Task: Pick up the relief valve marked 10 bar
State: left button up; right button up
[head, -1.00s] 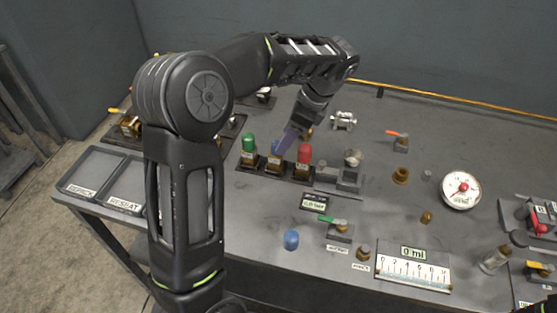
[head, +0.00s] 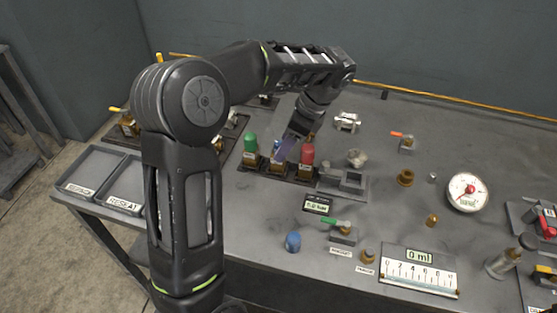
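My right gripper is out of view.
A loose blue cap (head: 292,242) lies in front of the rack. A grey block fixture (head: 350,182) stands right of it. A green-handled valve (head: 342,234), a brass fitting (head: 405,177), a dial gauge (head: 467,192) and a 0 ml scale (head: 420,271) are farther right. Two labelled trays (head: 127,206) sit at left.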

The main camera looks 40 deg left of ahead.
aim_at(276, 167)
pick_arm(q)
jog(key=x, duration=0.5)
jog(key=shift+d+p, duration=0.1)
jog(key=shift+p, duration=0.25)
jog(key=shift+r, duration=0.1)
grip_shut()
dwell(0.5)
dwell(0.3)
